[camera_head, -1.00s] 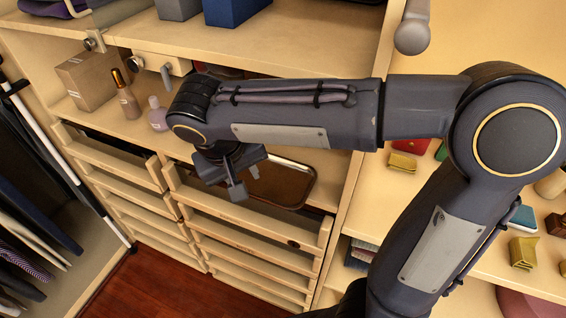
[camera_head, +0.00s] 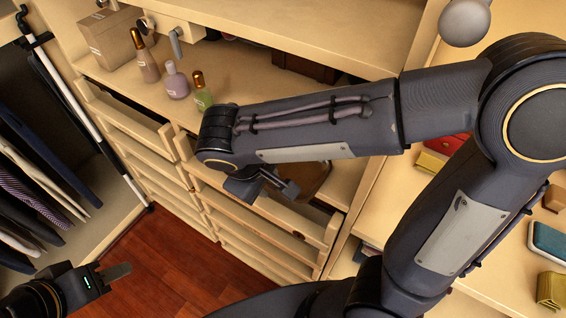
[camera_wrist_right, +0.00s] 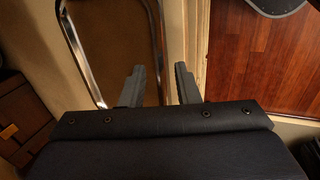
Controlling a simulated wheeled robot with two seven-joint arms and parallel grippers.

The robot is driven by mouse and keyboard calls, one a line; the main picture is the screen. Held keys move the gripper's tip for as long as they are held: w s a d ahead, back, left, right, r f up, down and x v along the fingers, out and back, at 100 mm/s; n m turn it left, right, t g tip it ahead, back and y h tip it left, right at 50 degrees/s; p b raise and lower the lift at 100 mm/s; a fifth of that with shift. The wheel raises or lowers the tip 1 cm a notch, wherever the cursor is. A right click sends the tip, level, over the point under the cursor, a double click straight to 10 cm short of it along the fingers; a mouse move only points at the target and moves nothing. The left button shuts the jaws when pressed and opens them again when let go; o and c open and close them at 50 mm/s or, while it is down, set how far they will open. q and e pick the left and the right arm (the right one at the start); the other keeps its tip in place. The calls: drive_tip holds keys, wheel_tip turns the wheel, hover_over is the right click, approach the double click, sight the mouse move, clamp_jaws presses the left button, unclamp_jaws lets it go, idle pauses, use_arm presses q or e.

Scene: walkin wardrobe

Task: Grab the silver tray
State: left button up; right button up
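The silver tray (camera_head: 314,178) has a brown-looking surface and lies on the shelf behind the open drawer. My right arm hides much of it in the head view. In the right wrist view the tray (camera_wrist_right: 118,45) shows its shiny rounded rim. My right gripper (camera_wrist_right: 158,85) is open and empty, with the tray's right rim showing between its two fingers. I cannot tell if they touch it. In the head view my right gripper (camera_head: 275,188) is at the tray's near left side. My left gripper (camera_head: 112,274) is at the lower left, far from the tray; its opening is unclear.
A pulled-out drawer (camera_head: 265,212) stands just in front of the tray. Bottles (camera_head: 176,80) and a cardboard box (camera_head: 108,40) stand on the shelf at the left. Hanging clothes (camera_head: 40,170) are at far left. The wooden floor (camera_head: 185,265) is clear.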

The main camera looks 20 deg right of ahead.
drive_tip(key=shift+f, duration=0.2)
clamp_jaws()
drive_tip(key=shift+r, duration=0.1)
